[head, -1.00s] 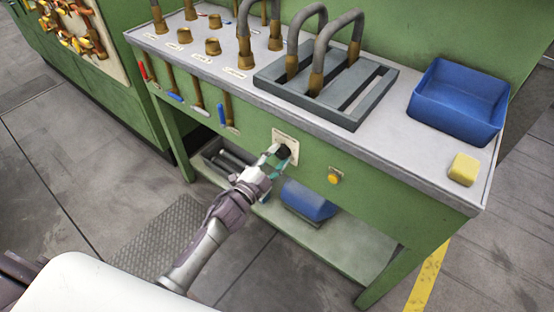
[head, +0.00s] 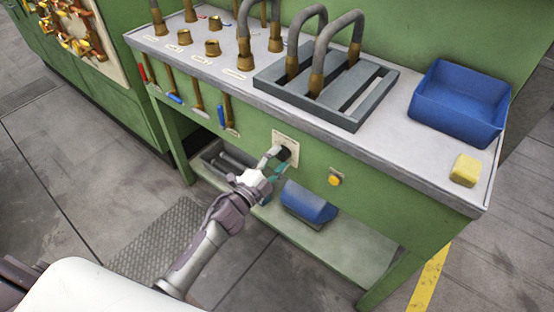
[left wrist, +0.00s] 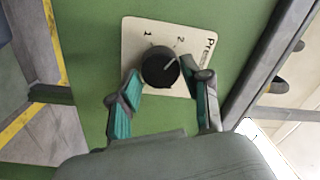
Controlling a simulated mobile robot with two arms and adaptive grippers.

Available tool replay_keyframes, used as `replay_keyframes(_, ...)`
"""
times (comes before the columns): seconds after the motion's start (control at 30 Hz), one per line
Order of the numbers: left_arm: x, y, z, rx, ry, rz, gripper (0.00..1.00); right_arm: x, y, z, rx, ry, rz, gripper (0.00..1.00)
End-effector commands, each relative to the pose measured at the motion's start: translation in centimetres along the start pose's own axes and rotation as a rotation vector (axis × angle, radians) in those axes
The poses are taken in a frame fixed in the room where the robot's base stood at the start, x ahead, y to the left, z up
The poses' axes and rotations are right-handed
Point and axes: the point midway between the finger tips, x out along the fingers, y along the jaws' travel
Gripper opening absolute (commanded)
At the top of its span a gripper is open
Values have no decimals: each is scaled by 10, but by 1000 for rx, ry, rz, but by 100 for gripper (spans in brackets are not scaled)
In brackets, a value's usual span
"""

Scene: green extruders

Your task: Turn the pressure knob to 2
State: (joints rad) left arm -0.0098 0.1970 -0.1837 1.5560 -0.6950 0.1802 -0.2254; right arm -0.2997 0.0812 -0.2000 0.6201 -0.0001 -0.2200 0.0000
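The black pressure knob (left wrist: 160,67) sits on a pale plate (left wrist: 200,75) marked 1, 2 and partly readable "Pressure" in the left wrist view. Its white mark points to the upper right, towards the side of the 2. The plate shows in the head view (head: 293,140) on the green bench front, with the knob partly hidden by my gripper. My left gripper (head: 279,158) is in front of the knob. Its teal-padded fingers are spread, one on each side of the knob; I cannot tell whether either touches it. My right gripper is not in view.
A yellow-orange button (head: 335,179) is right of the plate. Levers with red and blue handles (head: 222,116) hang to its left. Above are a grey rack (head: 345,117), a blue bin (head: 455,112) and a yellow block (head: 465,170). A lower shelf (head: 340,250) lies underneath.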

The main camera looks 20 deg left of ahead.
Motion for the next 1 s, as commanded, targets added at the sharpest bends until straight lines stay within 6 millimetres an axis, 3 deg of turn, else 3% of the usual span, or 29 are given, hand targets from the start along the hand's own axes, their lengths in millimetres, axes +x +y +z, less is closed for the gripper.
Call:
replay_keyframes(0.1, 0, 0, 0, -1, 0, 0, 68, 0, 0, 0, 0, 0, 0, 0)
replay_keyframes(0.47, -5, 0, 0, -1, 0, -1, 68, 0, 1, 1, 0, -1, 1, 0)
replay_keyframes(1.0, -104, 0, 0, -2, -1, 1, 68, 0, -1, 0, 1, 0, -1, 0)
